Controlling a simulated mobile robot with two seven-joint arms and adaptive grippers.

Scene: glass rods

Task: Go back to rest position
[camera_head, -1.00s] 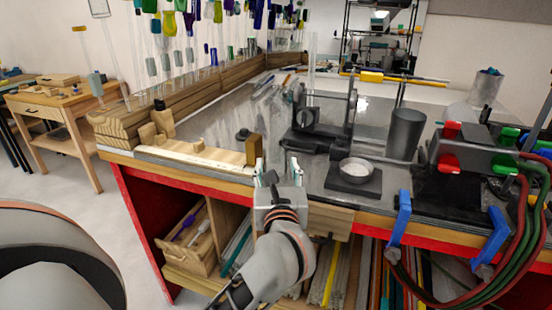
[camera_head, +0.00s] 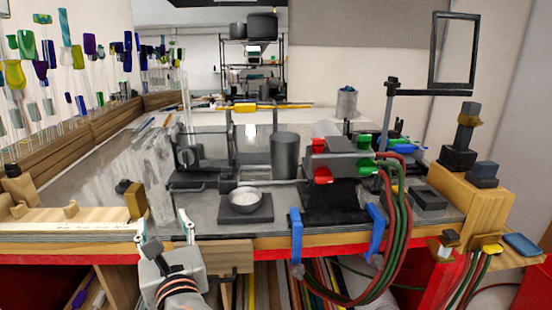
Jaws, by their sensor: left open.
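My left gripper (camera_head: 165,228) is at the front edge of the workbench (camera_head: 270,228), low and left of the picture's middle. Its two fingers point away from me and stand apart, with nothing between them. The gripper is left of a small metal bowl (camera_head: 245,198) on a dark square base. A glass rod (camera_head: 186,100) stands upright by the black clamp device (camera_head: 200,160) farther back. A yellow-banded rod (camera_head: 245,108) lies across the stand. My right gripper is not in view.
A dark cylinder (camera_head: 285,156) stands behind the bowl. A torch block (camera_head: 340,160) with red and green knobs, blue clamps (camera_head: 296,235) and hanging hoses (camera_head: 395,250) is to the right. A wooden block (camera_head: 135,200) is close left of the gripper.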

